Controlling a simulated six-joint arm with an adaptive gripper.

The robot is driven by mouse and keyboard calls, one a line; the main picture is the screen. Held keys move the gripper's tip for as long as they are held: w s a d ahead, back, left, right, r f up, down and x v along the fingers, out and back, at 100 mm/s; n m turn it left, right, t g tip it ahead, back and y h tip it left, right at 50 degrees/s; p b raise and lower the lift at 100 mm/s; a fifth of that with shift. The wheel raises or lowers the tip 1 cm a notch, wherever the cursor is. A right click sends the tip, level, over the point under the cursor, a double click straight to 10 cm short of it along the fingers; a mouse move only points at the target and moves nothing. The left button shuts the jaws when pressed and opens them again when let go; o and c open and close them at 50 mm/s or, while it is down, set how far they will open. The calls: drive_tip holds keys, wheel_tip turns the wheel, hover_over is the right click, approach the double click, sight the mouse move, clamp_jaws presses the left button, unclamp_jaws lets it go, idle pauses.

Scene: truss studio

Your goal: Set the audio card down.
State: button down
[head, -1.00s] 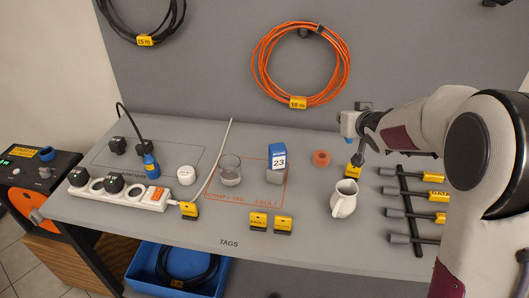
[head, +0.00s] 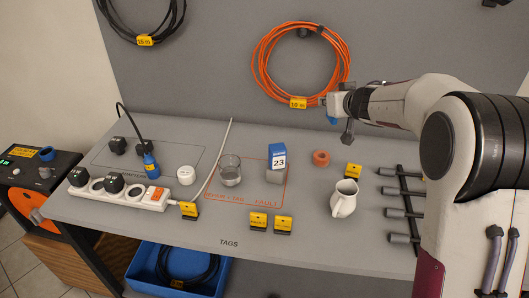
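A small yellow card (head: 353,170) with a dark base stands on the grey table, right of the orange ring and behind the white jug. Its print is too small to read, so I cannot confirm that it is the audio card. My gripper (head: 347,140) is in the air above and behind this card, clear of it, in front of the back panel. I see nothing held in it. Its fingers are small and dark, and their opening cannot be made out.
The white jug (head: 343,198) stands in front of the card and the orange ring (head: 321,158) to its left. A blue-topped block marked 23 (head: 277,163) and a glass (head: 230,171) stand farther left. A dark rack (head: 408,205) is at right.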

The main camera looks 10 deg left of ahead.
drive_tip(key=w+a+n+g+y, duration=0.3)
drive_tip(key=w+a+n+y, duration=0.15)
drive_tip(key=a, duration=0.95)
drive_tip(key=a+f+n+g+y, duration=0.2)
drive_tip(key=a+f+n+g, duration=0.1)
drive_tip(key=a+f, duration=0.5)
drive_tip(key=shift+w+a+f+n+g, duration=0.35)
drive_tip(key=shift+f+n, duration=0.4)
drive_tip(key=shift+f, duration=0.55)
drive_tip(key=shift+f, duration=3.15)
drive_tip(key=shift+f, duration=1.85)
